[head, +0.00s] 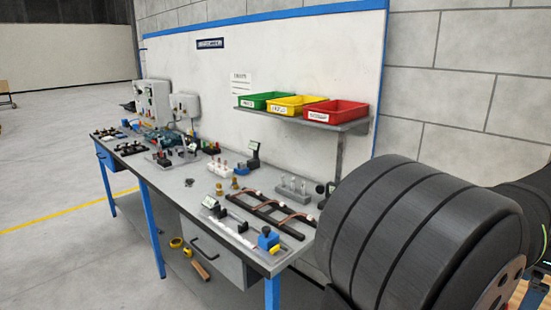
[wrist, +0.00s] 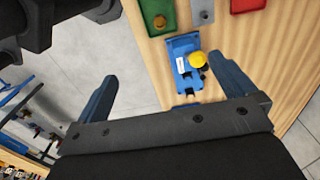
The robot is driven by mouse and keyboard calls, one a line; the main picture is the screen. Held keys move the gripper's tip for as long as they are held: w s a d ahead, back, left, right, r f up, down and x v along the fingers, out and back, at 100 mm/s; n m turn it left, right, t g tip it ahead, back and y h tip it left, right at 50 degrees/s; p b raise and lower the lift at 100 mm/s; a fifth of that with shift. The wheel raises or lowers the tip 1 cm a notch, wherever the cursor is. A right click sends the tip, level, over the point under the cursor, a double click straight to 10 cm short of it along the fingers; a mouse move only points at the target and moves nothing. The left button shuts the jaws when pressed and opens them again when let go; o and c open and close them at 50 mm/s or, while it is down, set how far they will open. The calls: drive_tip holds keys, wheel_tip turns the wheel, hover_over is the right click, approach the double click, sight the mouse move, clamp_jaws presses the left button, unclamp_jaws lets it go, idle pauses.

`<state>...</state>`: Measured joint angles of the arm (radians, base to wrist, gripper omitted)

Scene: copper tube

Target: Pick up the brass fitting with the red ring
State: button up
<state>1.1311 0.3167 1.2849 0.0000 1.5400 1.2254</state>
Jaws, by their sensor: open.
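Two small brass-coloured pieces stand upright on the long workbench in the head view, one brass piece (head: 219,189) just left of the other brass piece (head: 235,183). They are too small there for me to tell whether either has a red ring. My gripper (wrist: 162,67) shows in the wrist view, open, with nothing between its two blue-grey fingers. It is over a wooden surface and grey floor, apart from the workbench. The gripper is not visible in the head view.
The workbench (head: 150,178) holds several fixtures, including a dark rack (head: 270,212) with copper tubes. Green (head: 265,100), yellow (head: 297,104) and red (head: 335,111) bins sit on a shelf above. A blue fixture with a yellow knob (wrist: 198,59) stands on the wooden table (wrist: 247,70).

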drive_tip(key=c, duration=1.1)
drive_tip(key=f+n, duration=0.3)
drive_tip(key=f, duration=0.3)
drive_tip(key=f+n, duration=0.3)
drive_tip(key=f, duration=0.3)
drive_tip(key=f+n, duration=0.3)
drive_tip(key=f, duration=0.3)
drive_tip(key=shift+s+f, duration=0.2)
drive_tip(key=shift+w+f, duration=0.15)
drive_tip(key=shift+f, duration=2.4)
